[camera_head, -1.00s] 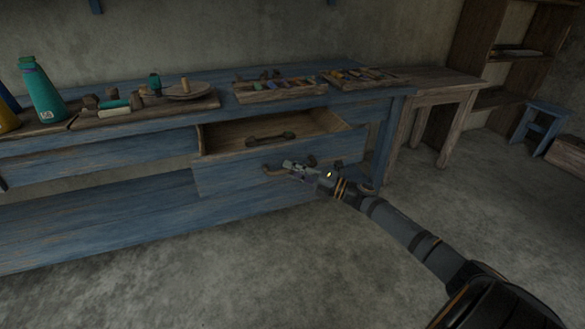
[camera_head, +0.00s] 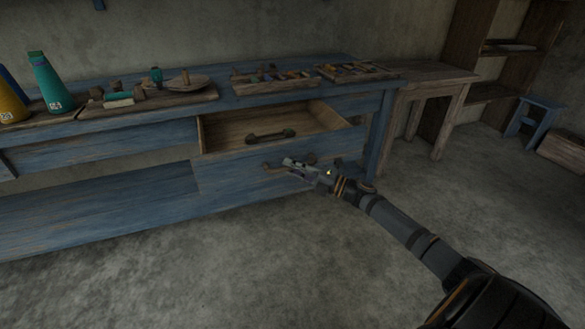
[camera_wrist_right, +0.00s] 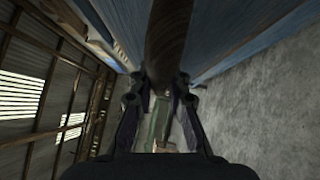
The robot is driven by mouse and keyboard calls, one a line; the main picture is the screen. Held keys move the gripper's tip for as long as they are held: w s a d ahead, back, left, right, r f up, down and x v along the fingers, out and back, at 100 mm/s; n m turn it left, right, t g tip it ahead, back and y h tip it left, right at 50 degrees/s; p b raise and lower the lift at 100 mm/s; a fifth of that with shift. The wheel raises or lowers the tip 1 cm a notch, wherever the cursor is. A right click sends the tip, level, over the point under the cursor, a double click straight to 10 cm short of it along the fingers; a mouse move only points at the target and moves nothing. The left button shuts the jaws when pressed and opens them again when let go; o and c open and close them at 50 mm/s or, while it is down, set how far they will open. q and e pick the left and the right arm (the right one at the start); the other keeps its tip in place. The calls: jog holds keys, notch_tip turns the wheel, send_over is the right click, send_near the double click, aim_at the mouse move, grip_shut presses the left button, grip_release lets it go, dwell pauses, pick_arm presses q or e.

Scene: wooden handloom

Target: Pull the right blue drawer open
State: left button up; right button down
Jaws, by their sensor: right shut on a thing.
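The right blue drawer (camera_head: 235,178) stands open in the head view, its wooden inside showing below the blue bench top. Its curved brown handle (camera_head: 271,167) is on the blue front, partly hidden by my right gripper (camera_head: 287,164). My right gripper is shut on the handle. In the right wrist view, the handle shows as a dark brown bar (camera_wrist_right: 168,35) running up from between the fingers (camera_wrist_right: 160,88). My left gripper is not in view.
A dark handled tool (camera_head: 271,135) lies inside the drawer. A wooden side table (camera_head: 436,76) stands right. The concrete floor in front is clear.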

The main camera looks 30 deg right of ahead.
jog(key=c, duration=1.3)
grip_release()
jog(key=v, duration=1.2)
